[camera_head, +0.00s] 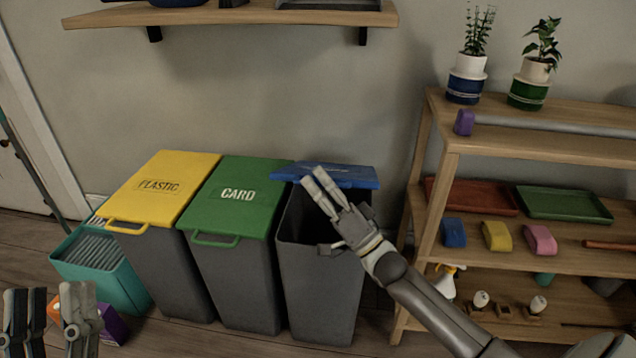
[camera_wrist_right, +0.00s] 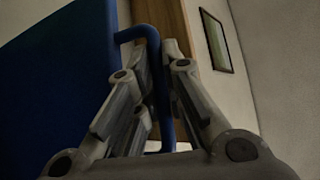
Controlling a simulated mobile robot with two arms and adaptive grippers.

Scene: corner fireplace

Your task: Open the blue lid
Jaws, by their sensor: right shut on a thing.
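The blue lid (camera_head: 345,176) belongs to the right-hand grey bin (camera_head: 320,285). It is raised at an angle above the bin, whose dark mouth shows below it. My right gripper (camera_head: 318,184) is at the lid's front, its fingers overlapping the lid. In the right wrist view the lid is a large blue surface (camera_wrist_right: 60,90) at the left. Its blue bar handle (camera_wrist_right: 157,85) runs between the fingers of my right gripper (camera_wrist_right: 158,62), which are shut on it.
A yellow-lidded bin (camera_head: 165,185) and a green-lidded bin (camera_head: 232,190) stand closed to the left. A wooden shelf unit (camera_head: 446,140) with plants and small objects stands close on the right. A wall shelf (camera_head: 230,17) is above. A teal bin (camera_head: 98,265) stands at left.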

